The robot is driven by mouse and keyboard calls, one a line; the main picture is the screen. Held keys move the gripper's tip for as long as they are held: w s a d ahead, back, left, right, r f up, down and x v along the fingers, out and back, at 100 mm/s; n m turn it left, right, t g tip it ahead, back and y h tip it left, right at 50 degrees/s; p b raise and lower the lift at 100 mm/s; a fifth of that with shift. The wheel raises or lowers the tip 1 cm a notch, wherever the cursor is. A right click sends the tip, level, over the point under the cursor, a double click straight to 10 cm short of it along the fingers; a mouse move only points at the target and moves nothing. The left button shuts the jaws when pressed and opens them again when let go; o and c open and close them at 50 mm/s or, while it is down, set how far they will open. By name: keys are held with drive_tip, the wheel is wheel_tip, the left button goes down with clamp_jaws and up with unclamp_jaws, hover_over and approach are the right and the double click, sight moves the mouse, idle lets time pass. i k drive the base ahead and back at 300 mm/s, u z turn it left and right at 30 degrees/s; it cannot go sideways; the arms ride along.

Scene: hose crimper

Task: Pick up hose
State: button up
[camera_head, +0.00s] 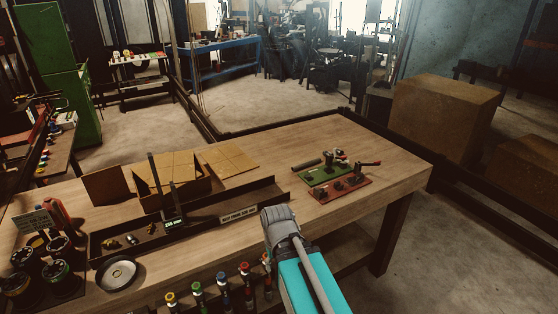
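No hose can be told for certain. Several dark upright pieces with coloured bands stand along the table's front edge at bottom centre, among them a yellow-topped one (170,299), a green-topped one (197,289) and a blue-topped one (222,281); they may be hose ends. A short dark cylinder (306,164) lies on the table behind the green fixture (328,175); I cannot tell whether it is hose. A teal and grey link of my arm rises from the bottom centre in front of the table. My gripper's fingers are not visible.
The wooden table (370,140) holds a long dark tray (110,236) with small fittings, an open cardboard box (172,176), a red fixture (338,189), a round metal dish (117,273) and dark spools (58,245) at left. The table's right end is mostly clear.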

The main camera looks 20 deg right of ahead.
sight(306, 164)
drive_tip(key=z, duration=0.05)
drive_tip(key=i, duration=1.2)
drive_tip(key=z, duration=0.7)
